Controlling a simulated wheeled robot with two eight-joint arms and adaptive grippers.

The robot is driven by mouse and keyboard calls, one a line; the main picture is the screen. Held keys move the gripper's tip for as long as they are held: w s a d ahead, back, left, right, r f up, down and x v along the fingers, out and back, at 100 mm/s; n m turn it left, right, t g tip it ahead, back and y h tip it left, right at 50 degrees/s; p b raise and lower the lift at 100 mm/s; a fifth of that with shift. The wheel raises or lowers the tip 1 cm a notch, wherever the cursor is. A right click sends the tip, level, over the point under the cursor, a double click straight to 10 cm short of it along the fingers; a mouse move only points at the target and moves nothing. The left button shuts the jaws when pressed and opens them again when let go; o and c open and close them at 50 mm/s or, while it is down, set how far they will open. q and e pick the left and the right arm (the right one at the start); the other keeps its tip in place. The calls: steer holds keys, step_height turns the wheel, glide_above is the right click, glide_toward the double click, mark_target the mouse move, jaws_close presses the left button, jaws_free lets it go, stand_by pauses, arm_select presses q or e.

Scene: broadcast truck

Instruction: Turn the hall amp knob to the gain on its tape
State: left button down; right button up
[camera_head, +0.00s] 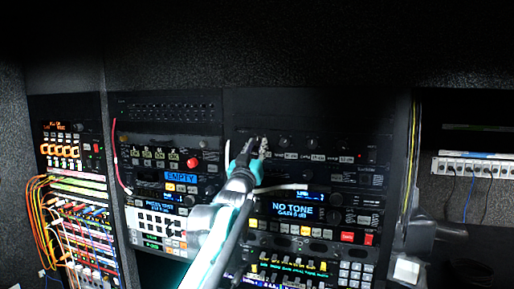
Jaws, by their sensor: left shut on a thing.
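My left arm reaches up from the bottom middle to a row of black knobs on the upper panel of the middle-right rack. My left gripper (254,146) is shut on a knob at the left end of that row, and its fingers hide most of that knob. More knobs (283,142) stand to its right with small pale tape labels (318,157) below them; their writing is too small to read. A display (292,210) below reads "NO TONE" with a smaller gain line. I cannot read which knob is the hall amp's. My right gripper is not in view.
Around the gripper are rack panels with buttons and small screens, one reading "EMPTY" (181,177). Orange cables (37,215) hang at the left rack. A white socket strip (475,167) with cables is at the right. The dark wall above the racks is clear.

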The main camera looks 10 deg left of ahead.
arm_select(q)
steer(key=m, duration=0.1)
steer(key=m+h, duration=0.1)
steer(key=m, duration=0.1)
steer(key=m+h, duration=0.1)
steer(key=shift+a+m, duration=0.25)
steer(key=shift+m, duration=0.05)
steer(key=shift+a+r+m+g+h, duration=0.1)
steer(key=shift+m+g+h, duration=0.2)
steer(key=shift+m+h, duration=0.75)
steer(key=shift+m+g+h, duration=0.3)
steer(key=shift+m+h, duration=0.15)
steer(key=shift+m, duration=1.1)
steer(key=c, duration=1.3)
jaws_free()
steer(key=v, duration=1.2)
